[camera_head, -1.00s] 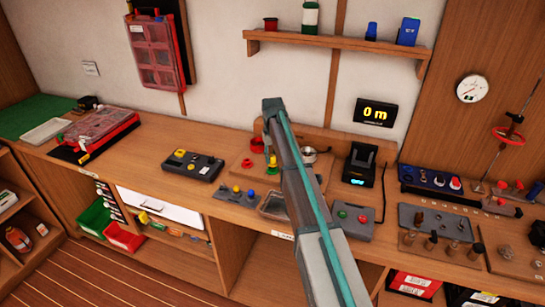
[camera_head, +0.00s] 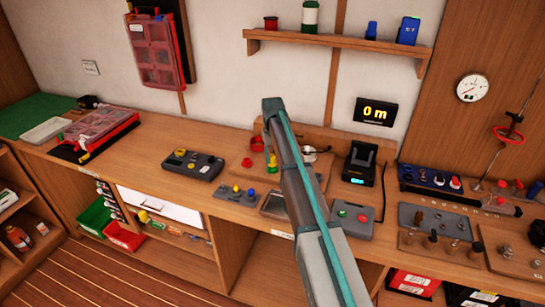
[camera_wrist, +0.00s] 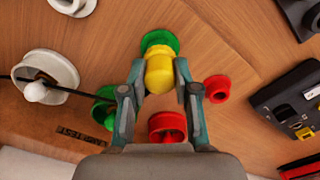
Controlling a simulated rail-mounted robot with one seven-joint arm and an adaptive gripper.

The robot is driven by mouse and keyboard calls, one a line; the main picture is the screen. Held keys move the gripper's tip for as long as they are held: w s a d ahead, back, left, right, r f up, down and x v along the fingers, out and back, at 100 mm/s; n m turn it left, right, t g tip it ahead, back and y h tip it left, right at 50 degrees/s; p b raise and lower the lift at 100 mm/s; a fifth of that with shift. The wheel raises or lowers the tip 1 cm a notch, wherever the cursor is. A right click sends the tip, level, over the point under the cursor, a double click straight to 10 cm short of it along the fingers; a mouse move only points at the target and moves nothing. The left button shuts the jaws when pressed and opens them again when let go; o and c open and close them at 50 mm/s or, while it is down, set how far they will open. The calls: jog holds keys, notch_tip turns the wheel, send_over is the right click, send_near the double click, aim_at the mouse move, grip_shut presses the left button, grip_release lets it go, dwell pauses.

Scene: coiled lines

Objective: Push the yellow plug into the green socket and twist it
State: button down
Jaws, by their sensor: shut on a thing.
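The yellow plug (camera_wrist: 159,76) is between the two fingertips of my gripper (camera_wrist: 159,73) in the wrist view, and the gripper is shut on it. A green socket (camera_wrist: 157,39) shows directly behind the plug, which covers part of it. The plug overlaps the socket's near rim in this view; I cannot tell how deep it sits or whether it is turned. In the head view my arm hides most of the gripper, and a bit of yellow (camera_head: 273,162) shows beside it.
A red socket (camera_wrist: 217,89) lies right of my gripper. A red piece (camera_wrist: 167,127) and another green piece (camera_wrist: 104,106) are close to the fingers. A white plug (camera_wrist: 35,92) with a dark line is at left. A dark device (camera_wrist: 298,105) is at right.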

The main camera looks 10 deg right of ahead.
jog(key=shift+f, duration=0.25)
jog(key=shift+m, duration=1.6)
jog(key=shift+m+p, duration=0.5)
jog(key=shift+m, duration=1.2)
jog(key=c, duration=0.8)
grip_release()
jog(key=shift+o, duration=0.2)
